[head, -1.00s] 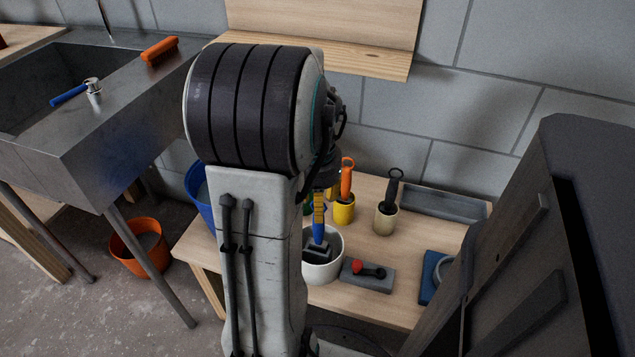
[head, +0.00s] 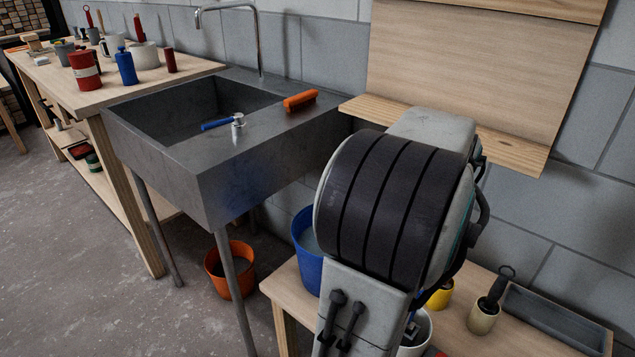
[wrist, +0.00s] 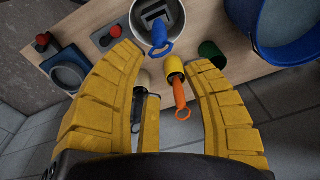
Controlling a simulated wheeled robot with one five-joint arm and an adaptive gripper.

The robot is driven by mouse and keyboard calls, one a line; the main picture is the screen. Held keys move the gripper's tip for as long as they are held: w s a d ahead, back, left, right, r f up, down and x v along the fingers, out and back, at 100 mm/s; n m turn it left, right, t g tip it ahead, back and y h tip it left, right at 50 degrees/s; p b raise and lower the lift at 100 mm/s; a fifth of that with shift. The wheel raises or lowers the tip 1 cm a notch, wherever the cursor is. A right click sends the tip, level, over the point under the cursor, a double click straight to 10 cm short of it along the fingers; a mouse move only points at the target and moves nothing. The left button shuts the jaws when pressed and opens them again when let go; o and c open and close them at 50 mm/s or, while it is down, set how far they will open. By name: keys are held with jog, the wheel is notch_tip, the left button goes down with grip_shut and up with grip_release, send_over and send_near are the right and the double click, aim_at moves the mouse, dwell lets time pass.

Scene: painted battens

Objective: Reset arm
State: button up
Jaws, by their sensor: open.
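Between and beyond the fingers are a yellow cup (wrist: 174,66) with an orange-handled tool (wrist: 181,97) and a white pot (wrist: 134,20) with a blue-handled tool (wrist: 160,38). In the head view my raised arm covers part of the low table (head: 284,290), and my gripper is hidden behind it.
A grey sink (head: 205,180) stands to the left, with an orange brush (head: 300,101) on its rim. An orange bucket (head: 238,268) and a blue bucket (head: 308,262) stand below. A wooden shelf (head: 520,150) is on the wall. A grey tray (head: 553,322) lies at the table's right end.

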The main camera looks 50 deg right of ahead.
jog(key=w+a+r+n+t+p, duration=0.1)
jog(key=w+a+r+n+p, duration=1)
jog(key=w+a+r, duration=0.35)
jog(key=s+a+r+n+t+p, duration=0.1)
jog(key=a+r+n+p, duration=0.3)
jog(key=a+p, duration=0.2)
jog(key=a+r+n+t+p, duration=0.1)
jog(key=a+r+n+p, duration=0.3)
jog(key=a, duration=0.7)
jog(key=shift+s+n+y+p, duration=0.35)
jog(key=shift+n+y+p, duration=0.05)
jog(key=shift+p, duration=0.55)
